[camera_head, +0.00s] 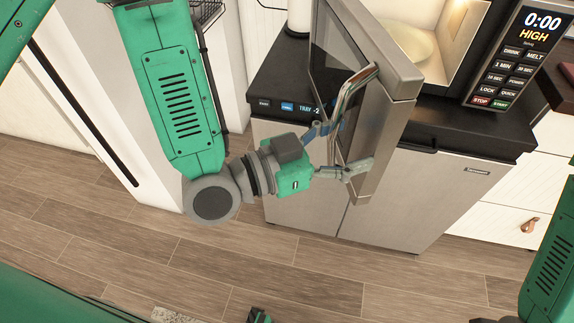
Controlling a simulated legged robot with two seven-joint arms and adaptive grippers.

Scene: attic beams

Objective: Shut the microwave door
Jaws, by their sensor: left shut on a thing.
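The microwave door (397,82) stands open, swung out over the counter's front edge, its dark glass face turned to the left. Its curved metal handle (352,88) is on that face. My left gripper (345,149) is shut at the lower part of the handle, with one finger reaching across the door's lower edge. The exact contact is partly hidden. The microwave (520,55) is at the upper right, with its lit cavity and a pale turntable plate (408,42) showing.
The black countertop (275,75) carries the microwave above a steel appliance (425,195). White drawers (510,210) stand to the right and a white cabinet (105,75) to the left. The wooden floor (220,265) in front looks mostly clear.

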